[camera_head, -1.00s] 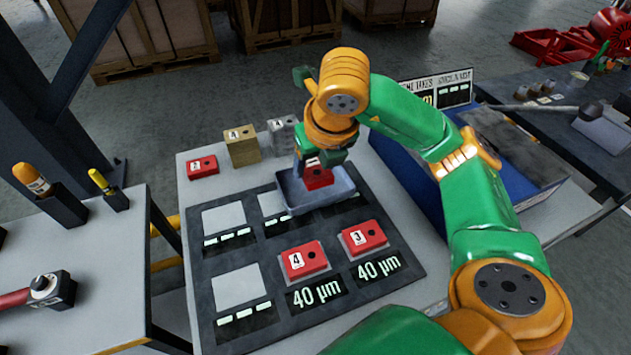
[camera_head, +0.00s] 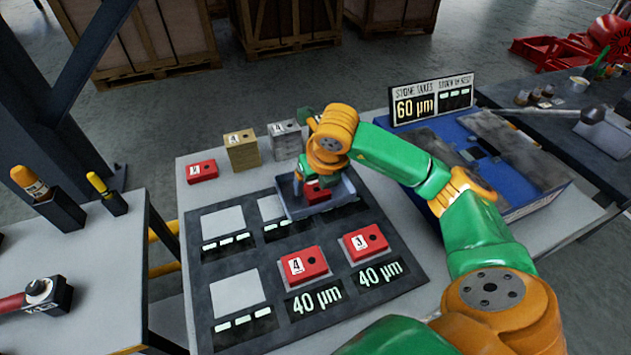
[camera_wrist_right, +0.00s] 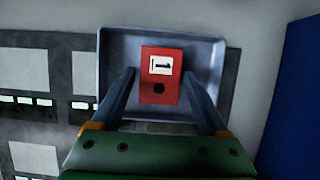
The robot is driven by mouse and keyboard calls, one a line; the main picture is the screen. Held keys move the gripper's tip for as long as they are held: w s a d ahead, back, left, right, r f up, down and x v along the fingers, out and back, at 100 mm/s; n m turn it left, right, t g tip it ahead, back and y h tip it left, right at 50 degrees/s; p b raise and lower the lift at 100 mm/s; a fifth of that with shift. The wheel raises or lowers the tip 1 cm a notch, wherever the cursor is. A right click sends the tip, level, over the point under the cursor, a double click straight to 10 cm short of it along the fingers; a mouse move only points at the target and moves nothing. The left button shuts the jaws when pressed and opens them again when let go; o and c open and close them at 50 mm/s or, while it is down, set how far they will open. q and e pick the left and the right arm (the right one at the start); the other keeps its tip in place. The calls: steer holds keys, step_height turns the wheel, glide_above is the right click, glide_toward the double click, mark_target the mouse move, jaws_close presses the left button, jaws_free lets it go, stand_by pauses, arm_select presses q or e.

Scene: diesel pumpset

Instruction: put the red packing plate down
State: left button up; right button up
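The red packing plate (camera_head: 315,193), with a white label and a dark hole, is inside the grey metal tray (camera_head: 345,190). In the right wrist view the plate (camera_wrist_right: 160,90) lies over the floor of the tray (camera_wrist_right: 122,48), its label reading like a 1. My right gripper (camera_head: 312,180) reaches down into the tray from above. Its fingers (camera_wrist_right: 160,72) stand on both sides of the plate, with a narrow gap showing at each side, so it looks open. Whether the plate's underside touches the tray floor is hard to see. My left gripper is not in view.
The dark mat (camera_head: 235,262) has pale squares; two red plates (camera_head: 304,265) (camera_head: 366,242) sit on it by 40 µm labels. Another red plate (camera_head: 202,171), a brass block (camera_head: 242,151) and a grey block (camera_head: 285,139) stand behind. A blue case (camera_head: 540,200) lies right.

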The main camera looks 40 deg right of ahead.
mark_target(320, 195)
steer(key=shift+o, duration=0.5)
steer(key=shift+r, duration=0.15)
steer(key=shift+r, duration=0.3)
steer(key=v, duration=0.6)
steer(key=p+v, duration=0.2)
steer(key=v, duration=0.3)
steer(key=shift+s+a+r, duration=0.1)
steer(key=shift+s+r, duration=0.1)
steer(key=shift+s, duration=0.1)
